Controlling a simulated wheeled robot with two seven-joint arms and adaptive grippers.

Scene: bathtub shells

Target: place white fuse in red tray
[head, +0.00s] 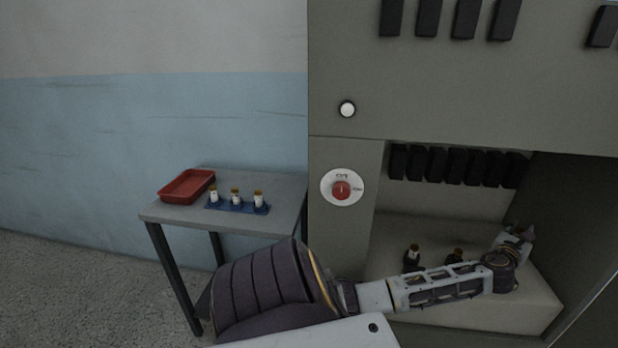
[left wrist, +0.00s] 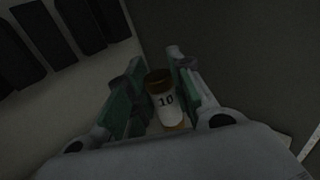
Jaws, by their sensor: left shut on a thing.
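My left gripper (head: 518,236) is inside the lower bay of the grey cabinet, at its right side. In the left wrist view my left gripper (left wrist: 158,88) is shut on a white fuse (left wrist: 166,105) marked "10" with a brown cap, held between the green-lined fingers. The fuse is hard to make out in the head view. The red tray (head: 165,197) lies at the back left of the small grey table, far to the left of the gripper, and looks empty. My right gripper is not in view.
On the table (head: 165,214) a blue rack (head: 238,208) holds three white fuses with brown caps. Two dark fuses (head: 412,254) (head: 455,257) stand in the cabinet bay beside my left arm. The cabinet front (head: 345,235) with a red knob (head: 342,190) stands between bay and table.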

